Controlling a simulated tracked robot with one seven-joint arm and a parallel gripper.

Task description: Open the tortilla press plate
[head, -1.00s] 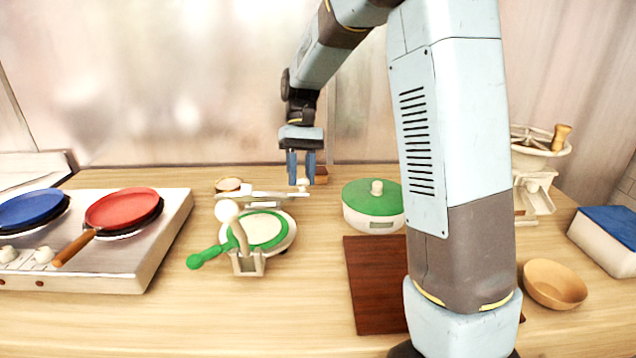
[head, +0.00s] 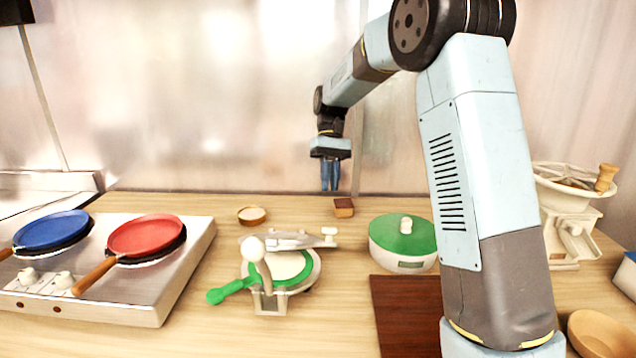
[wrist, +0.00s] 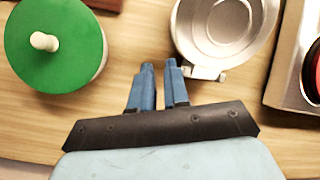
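The tortilla press (head: 316,268) stands on the counter left of the green-lidded pot, with a green ring around a cream round face. Its green-handled lever (head: 232,290) points to the front left. The metal upper plate (head: 285,240) shows nearly edge-on behind the cream face, swung back from it, with a small tab at its right end. In the wrist view this plate (wrist: 222,28) is a silver disc with its tab near my fingers. My gripper (head: 330,190) is above and behind the press's right side, empty and apart from the plate. Its fingers (wrist: 159,66) have a narrow gap.
The pot (head: 403,243) stands right of the press, with a dark red board (head: 405,305) in front. A stove (head: 160,285) with blue and red pans is at left. A small bowl (head: 252,215) and a wooden block (head: 343,207) are behind. The front counter is clear.

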